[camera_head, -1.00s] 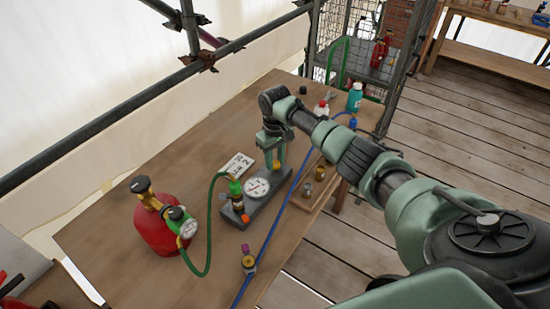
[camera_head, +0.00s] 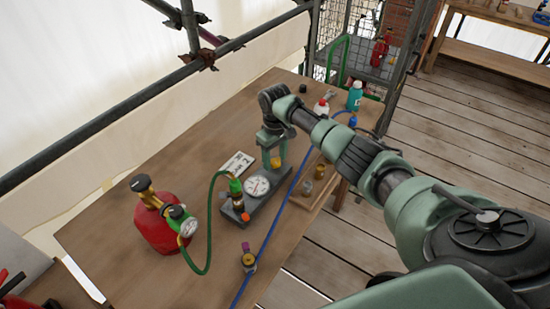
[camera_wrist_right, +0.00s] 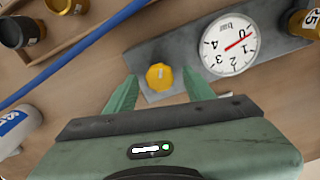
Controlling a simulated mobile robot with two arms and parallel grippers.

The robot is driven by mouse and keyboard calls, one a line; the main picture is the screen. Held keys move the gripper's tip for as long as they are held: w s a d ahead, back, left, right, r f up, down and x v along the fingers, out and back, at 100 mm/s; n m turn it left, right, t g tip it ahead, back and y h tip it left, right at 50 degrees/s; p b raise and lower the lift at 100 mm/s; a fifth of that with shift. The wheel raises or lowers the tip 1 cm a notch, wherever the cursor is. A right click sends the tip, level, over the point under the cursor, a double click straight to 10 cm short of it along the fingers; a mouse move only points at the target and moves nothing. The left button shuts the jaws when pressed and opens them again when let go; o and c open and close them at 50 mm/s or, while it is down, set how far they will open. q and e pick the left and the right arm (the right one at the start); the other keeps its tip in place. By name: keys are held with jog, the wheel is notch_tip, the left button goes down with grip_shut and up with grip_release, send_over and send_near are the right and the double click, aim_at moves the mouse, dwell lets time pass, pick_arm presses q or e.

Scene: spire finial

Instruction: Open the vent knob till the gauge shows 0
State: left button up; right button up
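The vent knob is yellow and stands on the grey end of the gauge block; it shows in the wrist view (camera_wrist_right: 159,77) and partly in the head view (camera_head: 275,162). My right gripper (camera_wrist_right: 160,82) is open, with one finger on each side of the knob and visible gaps between them. It also shows over the block in the head view (camera_head: 274,154). The white round gauge (camera_wrist_right: 230,44) has a red needle pointing near the 0 mark; the exact reading is hard to tell. The gauge also lies left of the gripper in the head view (camera_head: 257,186). My left gripper is out of view.
A red cylinder (camera_head: 158,225) with a regulator joins the block by a green hose (camera_head: 211,220). A blue hose (camera_head: 270,235) crosses the wooden table (camera_head: 120,262).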

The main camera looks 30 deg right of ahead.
aim_at(275, 162)
jog(key=shift+r, duration=0.1)
notch_tip(275, 162, up, 8)
jog(key=shift+f+b, duration=0.15)
jog(key=shift+b, duration=0.45)
jog(key=shift+s+f, duration=0.1)
jog(key=shift+f, duration=0.05)
